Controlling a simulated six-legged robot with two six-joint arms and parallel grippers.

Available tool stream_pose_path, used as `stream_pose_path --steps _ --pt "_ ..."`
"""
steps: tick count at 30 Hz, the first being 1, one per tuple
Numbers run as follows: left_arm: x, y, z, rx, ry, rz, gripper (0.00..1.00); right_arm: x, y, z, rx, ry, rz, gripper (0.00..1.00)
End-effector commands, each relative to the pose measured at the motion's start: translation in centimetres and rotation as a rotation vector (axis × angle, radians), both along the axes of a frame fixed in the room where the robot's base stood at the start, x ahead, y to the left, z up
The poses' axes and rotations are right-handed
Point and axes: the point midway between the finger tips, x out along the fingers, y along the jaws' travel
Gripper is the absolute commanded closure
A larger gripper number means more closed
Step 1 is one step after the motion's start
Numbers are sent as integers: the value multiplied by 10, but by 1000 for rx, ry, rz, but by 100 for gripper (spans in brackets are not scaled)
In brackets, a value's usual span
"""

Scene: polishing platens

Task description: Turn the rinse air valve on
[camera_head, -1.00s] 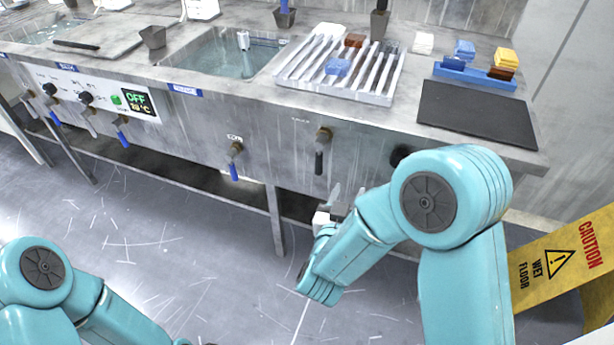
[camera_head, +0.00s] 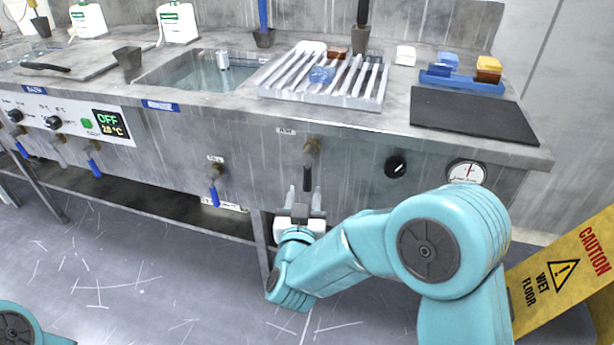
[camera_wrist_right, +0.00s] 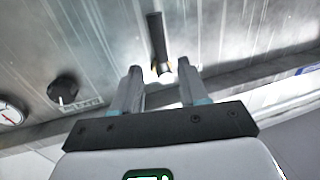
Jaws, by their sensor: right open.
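A valve with a brass body (camera_head: 311,147) and a black lever handle (camera_head: 306,178) is on the front panel under the slotted rack. Its handle hangs straight down. A small label (camera_head: 286,131) beside it is too small to read surely. My right gripper (camera_head: 303,198) is open just below the handle, pointing at the panel. In the right wrist view the black handle (camera_wrist_right: 157,36) reaches down toward the gap between the open fingers (camera_wrist_right: 160,72); I cannot tell whether they touch it. My left gripper is out of view.
A black knob (camera_head: 396,167) and a round gauge (camera_head: 467,173) are to the right. A blue-handled valve (camera_head: 214,187) is to the left. A slotted rack (camera_head: 372,103) and black mat (camera_head: 470,112) are on the counter. A yellow wet-floor sign (camera_head: 560,275) stands right.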

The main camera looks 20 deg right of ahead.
Motion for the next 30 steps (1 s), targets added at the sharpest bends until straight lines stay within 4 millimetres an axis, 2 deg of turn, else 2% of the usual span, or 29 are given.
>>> stream_pose_path --steps 6,10,15,23,24,26,27,28,30 --pt "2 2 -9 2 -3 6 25 46 -18 -2 1 0 -3 56" --pt "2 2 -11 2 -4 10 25 64 -25 -2 1 1 -2 56" --pt "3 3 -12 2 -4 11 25 75 -30 -1 0 1 0 56" --pt "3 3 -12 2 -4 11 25 76 -30 0 0 1 0 56" --pt "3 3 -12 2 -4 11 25 76 -30 0 0 1 0 63" --pt "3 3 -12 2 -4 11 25 76 -30 0 0 1 0 83" --pt "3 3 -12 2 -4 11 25 76 -30 0 0 1 0 96" --pt "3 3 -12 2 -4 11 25 76 -30 0 0 1 0 100" --pt "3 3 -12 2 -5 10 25 76 -30 0 0 1 0 100"
